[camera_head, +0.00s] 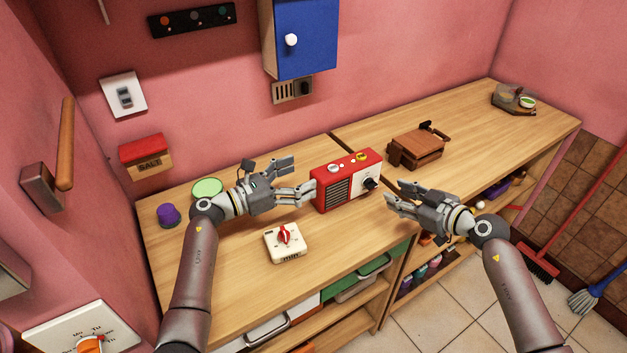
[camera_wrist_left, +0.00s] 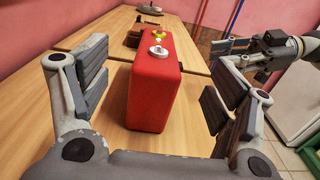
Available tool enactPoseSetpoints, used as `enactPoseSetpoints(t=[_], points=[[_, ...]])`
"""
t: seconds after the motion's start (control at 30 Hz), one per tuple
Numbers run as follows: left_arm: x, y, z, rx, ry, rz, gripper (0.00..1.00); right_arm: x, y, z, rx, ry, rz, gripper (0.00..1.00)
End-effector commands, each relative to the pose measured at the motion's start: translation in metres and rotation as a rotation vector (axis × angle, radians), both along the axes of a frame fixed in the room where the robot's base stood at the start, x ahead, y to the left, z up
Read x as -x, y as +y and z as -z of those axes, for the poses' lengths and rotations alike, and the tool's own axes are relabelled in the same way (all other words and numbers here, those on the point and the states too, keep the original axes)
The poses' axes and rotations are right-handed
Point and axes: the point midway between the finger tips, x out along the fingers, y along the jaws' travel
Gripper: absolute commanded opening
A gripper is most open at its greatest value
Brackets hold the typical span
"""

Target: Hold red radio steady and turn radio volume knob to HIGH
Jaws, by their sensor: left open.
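The red radio (camera_head: 336,188) stands upright on the wooden counter, its grille and white panel facing front. Its dark volume knob (camera_head: 370,184) is on the white panel at the right; its setting is too small to read. My left gripper (camera_head: 300,177) is open at the radio's left end. In the left wrist view the radio's red end (camera_wrist_left: 152,95) lies between the two spread fingers, with gaps on both sides. My right gripper (camera_head: 396,195) is open and empty, just right of the knob and apart from it. It also shows in the left wrist view (camera_wrist_left: 236,56).
A white timer with a red dial (camera_head: 284,242) sits in front of the radio. A brown box (camera_head: 417,147) is behind it to the right. A green disc (camera_head: 207,188) and purple cup (camera_head: 168,214) are at the left.

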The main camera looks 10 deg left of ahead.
Motion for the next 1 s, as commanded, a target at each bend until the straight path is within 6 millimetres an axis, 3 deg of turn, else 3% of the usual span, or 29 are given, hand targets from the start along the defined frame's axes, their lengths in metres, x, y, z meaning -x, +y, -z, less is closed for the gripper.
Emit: enactPoseSetpoints(t=[0.37, 0.63, 1.0], points=[[0.0, -0.003, 0.069, 0.009, 0.004, 0.003, 0.82, 0.0, 0.0, 0.0, 0.0, 0.0, 0.0, 0.36], [-0.034, -0.044, 0.064, 0.008, 0.001, 0.004, 0.82, 0.0, 0.0, 0.0, 0.0, 0.0, 0.0, 0.36], [-0.047, -0.059, 0.066, 0.004, 0.002, 0.001, 0.82, 0.0, 0.0, 0.0, 0.0, 0.0, 0.0, 0.36]])
